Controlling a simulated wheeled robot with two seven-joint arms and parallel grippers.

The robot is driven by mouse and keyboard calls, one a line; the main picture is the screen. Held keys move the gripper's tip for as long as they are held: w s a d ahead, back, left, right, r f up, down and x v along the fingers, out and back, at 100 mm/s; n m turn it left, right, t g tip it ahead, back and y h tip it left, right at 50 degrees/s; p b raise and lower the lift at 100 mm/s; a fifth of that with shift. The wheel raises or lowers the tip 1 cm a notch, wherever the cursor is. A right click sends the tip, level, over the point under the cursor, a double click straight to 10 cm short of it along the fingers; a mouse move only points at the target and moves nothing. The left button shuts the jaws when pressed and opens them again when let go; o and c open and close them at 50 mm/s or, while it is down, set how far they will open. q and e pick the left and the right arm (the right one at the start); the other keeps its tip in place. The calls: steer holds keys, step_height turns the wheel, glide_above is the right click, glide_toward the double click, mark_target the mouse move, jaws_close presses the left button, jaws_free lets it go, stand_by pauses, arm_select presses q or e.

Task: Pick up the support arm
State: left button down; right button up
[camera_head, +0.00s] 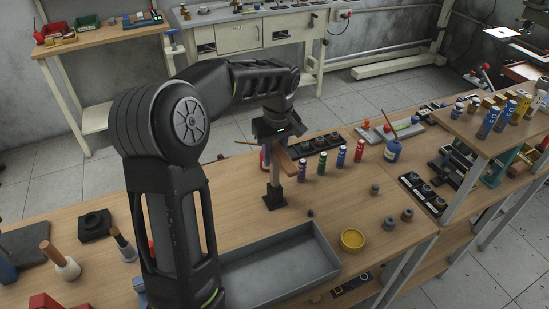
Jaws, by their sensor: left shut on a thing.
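My left arm comes in from the lower left and reaches over the wooden workbench. Its gripper (276,146) points down and is shut on a brown bar (284,161), which looks like the support arm. The bar slants at the top of a short grey post (275,178) with a black square base (274,200) on the bench. I cannot tell whether the bar touches the post. The fingertips are small and partly hidden by the wrist. My right gripper is not in view.
Several small bottles (341,156) and a dark socket rack (318,144) stand behind and right. A raised shelf (480,133) is at the right. Bench space between post and bowl is mostly clear.

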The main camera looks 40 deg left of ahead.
arm_select(q)
step_height(320, 180, up, 10)
steer(key=shift+b, duration=0.55)
stand_by(0.5)
